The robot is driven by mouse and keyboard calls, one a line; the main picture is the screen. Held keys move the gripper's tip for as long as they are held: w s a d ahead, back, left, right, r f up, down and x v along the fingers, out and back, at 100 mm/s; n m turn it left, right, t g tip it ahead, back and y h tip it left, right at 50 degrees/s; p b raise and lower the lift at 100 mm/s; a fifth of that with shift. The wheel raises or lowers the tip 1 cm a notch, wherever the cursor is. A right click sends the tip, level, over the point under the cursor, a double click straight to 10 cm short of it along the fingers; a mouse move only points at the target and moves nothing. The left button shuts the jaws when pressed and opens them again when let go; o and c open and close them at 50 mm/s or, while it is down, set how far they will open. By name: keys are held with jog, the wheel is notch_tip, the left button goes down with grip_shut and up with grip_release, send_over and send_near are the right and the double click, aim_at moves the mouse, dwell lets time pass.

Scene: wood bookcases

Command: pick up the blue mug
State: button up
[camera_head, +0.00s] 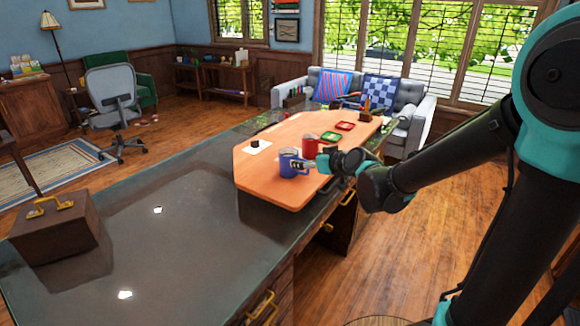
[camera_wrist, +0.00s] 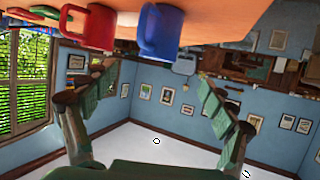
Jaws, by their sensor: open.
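The blue mug (camera_head: 289,163) stands upright near the front edge of the orange-brown board (camera_head: 262,180) on the long dark counter. The blue mug (camera_wrist: 161,30) also shows in the upside-down wrist view, at the top, beyond the fingertips. My gripper (camera_head: 322,168) is just right of the blue mug in the head view. In the wrist view my gripper (camera_wrist: 152,88) has its two green-padded fingers spread wide with nothing between them. The gripper partly covers the mug's right side in the head view, so I cannot tell whether they touch.
A red mug (camera_head: 310,145) stands close behind the blue one. Green and red trays (camera_head: 345,126) lie farther back on the board. A white sheet with a small dark object (camera_head: 255,145) lies at the left. A brown case (camera_head: 55,228) stands on the counter's otherwise mostly bare near part.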

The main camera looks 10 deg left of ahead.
aim_at(293, 158)
jog(key=x, duration=0.8)
jog(key=shift+r+x, duration=0.15)
jog(key=shift+x, duration=1.2)
jog(key=shift+r+x, duration=0.1)
jog(key=shift+x, duration=1.25)
jog(key=shift+w, duration=0.1)
jog(key=shift+c, duration=0.5)
jog(key=c, duration=1.4)
jog(key=shift+r, duration=0.15)
